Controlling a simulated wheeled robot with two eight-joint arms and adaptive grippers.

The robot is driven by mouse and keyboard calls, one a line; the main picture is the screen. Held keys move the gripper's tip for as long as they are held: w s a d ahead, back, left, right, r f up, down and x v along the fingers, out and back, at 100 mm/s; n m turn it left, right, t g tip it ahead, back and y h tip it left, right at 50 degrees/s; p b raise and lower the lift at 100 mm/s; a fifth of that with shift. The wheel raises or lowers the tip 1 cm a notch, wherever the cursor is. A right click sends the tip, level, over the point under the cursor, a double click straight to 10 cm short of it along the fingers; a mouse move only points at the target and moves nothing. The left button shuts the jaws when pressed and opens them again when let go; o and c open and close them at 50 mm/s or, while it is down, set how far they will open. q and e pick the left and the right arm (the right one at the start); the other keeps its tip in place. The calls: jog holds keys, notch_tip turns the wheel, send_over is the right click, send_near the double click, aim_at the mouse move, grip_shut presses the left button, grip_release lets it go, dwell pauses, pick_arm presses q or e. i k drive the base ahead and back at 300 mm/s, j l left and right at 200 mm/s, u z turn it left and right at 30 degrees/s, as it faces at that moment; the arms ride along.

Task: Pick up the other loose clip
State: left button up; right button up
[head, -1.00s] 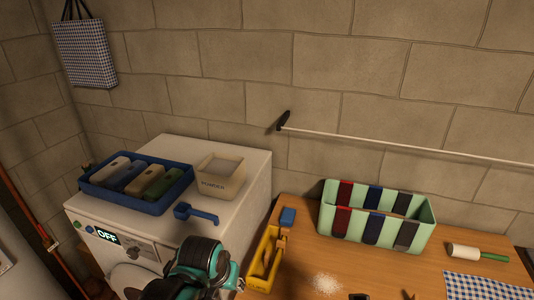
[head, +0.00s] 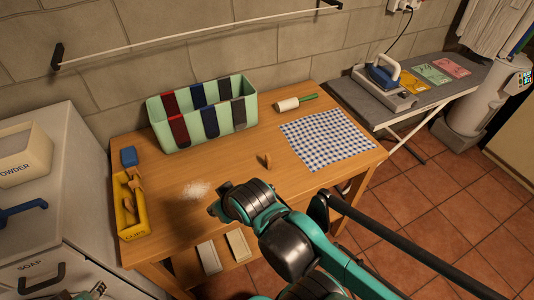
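A small wooden clip (head: 265,160) lies loose on the wooden table, left of the checked cloth. The yellow box (head: 127,222) at the table's left edge holds wooden clips (head: 134,192). My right gripper (head: 219,200) is over the table near the white powder, below and left of the loose clip and apart from it. Its wrist hides most of the fingers, so I cannot tell whether they are open or hold anything. Part of my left gripper (head: 92,292) shows at the bottom left edge, cut off by the frame.
A green bin with coloured straps (head: 180,137) stands at the table's back. A blue block (head: 129,156), white powder (head: 196,190), a lint roller (head: 288,104) and a checked cloth (head: 327,140) lie on the table. An ironing board (head: 440,88) stands right, the washer (head: 75,150) left.

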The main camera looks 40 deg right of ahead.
aim_at(268, 159)
jog(key=z, duration=1.45)
jog(key=i+l+u, duration=0.15)
jog(key=i, duration=0.25)
jog(key=i+l+u, duration=0.2)
jog(key=i+l, duration=0.15)
jog(key=i, duration=0.05)
